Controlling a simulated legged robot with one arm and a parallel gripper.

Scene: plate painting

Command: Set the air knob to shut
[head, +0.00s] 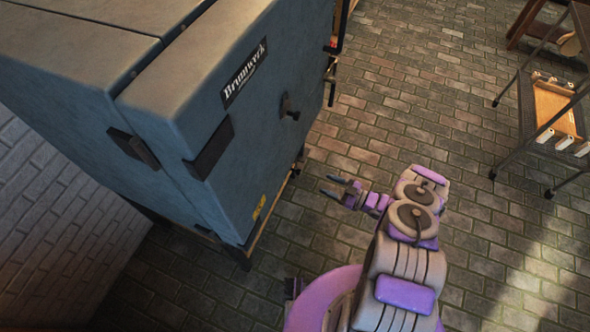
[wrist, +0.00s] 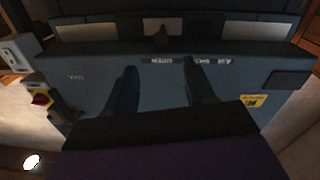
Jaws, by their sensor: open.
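A small dark knob (head: 289,108) sticks out from the front of the blue-grey kiln (head: 255,130) in the head view. In the wrist view a dark knob (wrist: 160,38) stands near the top middle, above a strip of pale lettering (wrist: 188,60) that appears upside down. I cannot tell which setting the knob points to. My gripper (head: 328,185) is open and empty, apart from the kiln front and lower than the knob in the head view. In the wrist view the two dark fingers of my gripper (wrist: 160,66) are spread below the knob, not touching it.
Dark brackets (head: 208,150) join the kiln's front edge. A grey box with a red switch (wrist: 42,98) shows at the left of the wrist view. A wheeled rack (head: 557,110) stands at the right. The brick floor (head: 400,100) between is clear.

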